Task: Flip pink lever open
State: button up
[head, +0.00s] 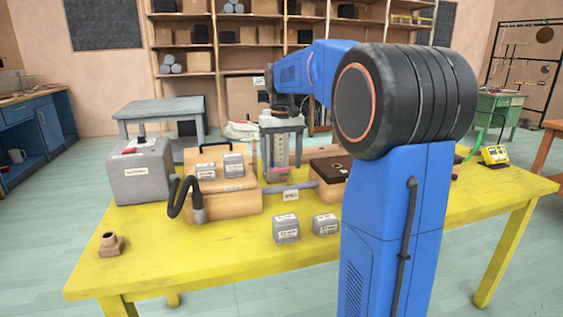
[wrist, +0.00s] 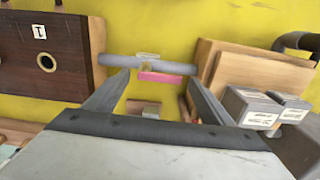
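The pink lever (wrist: 168,78) is a short pink bar in the wrist view, at a fitting on a grey pipe (wrist: 190,61). The pipe runs between a dark-topped box and a light wooden block. My gripper (wrist: 158,80) is open, with its two fingers spread to either side of the lever and nothing gripped. In the head view my gripper (head: 282,155) points down over the pipe (head: 302,186), fingers apart. Whether a finger touches the pipe or lever I cannot tell.
The wooden block (head: 228,205) with a black hose stands left of the pipe, and the dark-topped box (head: 332,168) right. Small grey blocks (head: 286,230) lie in front. The yellow table's (head: 190,265) front is mostly clear.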

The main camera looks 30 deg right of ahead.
notch_tip(320, 180, up, 17)
jog(key=shift+r, duration=0.2)
dwell(0.7)
dwell(0.4)
